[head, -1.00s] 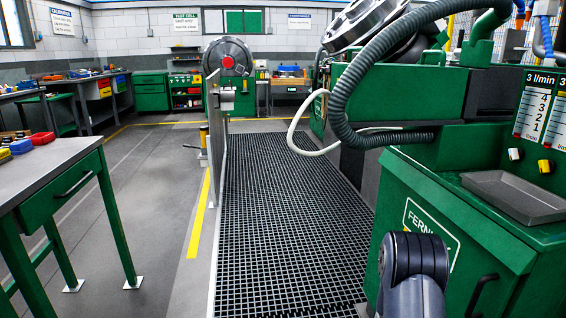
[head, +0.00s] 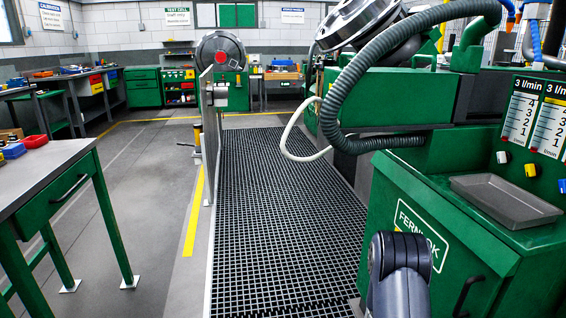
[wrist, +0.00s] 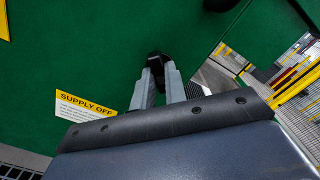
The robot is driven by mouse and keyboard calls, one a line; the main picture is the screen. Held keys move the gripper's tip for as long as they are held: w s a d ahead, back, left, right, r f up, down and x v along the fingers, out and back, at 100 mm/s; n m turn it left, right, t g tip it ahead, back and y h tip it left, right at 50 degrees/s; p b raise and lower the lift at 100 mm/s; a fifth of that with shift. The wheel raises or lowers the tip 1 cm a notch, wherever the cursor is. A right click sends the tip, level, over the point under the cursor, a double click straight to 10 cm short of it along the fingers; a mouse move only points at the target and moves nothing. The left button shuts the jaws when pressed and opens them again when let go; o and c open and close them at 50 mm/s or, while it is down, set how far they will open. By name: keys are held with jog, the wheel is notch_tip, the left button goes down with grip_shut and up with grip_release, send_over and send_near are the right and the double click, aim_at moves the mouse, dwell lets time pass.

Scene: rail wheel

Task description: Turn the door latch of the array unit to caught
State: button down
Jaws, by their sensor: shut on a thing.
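In the wrist view my gripper (wrist: 160,73) is shut on a small black latch (wrist: 155,57) that stands out from a green panel (wrist: 90,45). Only the top of the latch shows beyond the fingertips; the rest is hidden between the fingers. Whether it stands at caught cannot be told. A "SUPPLY OFF" label (wrist: 84,106) is on the panel, left of the fingers. In the head view the gripper and the latch do not show; my arm link stands before a green cabinet (head: 420,190) at the right.
A grey tray (head: 500,198) and flow gauges (head: 520,110) sit on the cabinet. A thick grey hose (head: 350,80) arches over it. A grating floor (head: 280,200) runs to its left, beside a thin upright panel (head: 210,140). A workbench (head: 50,180) stands at far left.

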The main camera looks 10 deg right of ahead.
jog(key=shift+n+p, duration=1.55)
jog(key=shift+n, duration=0.75)
jog(key=n+p, duration=0.2)
jog(key=n, duration=0.2)
jog(key=shift+r, duration=0.1)
jog(key=c, duration=1.3)
grip_release()
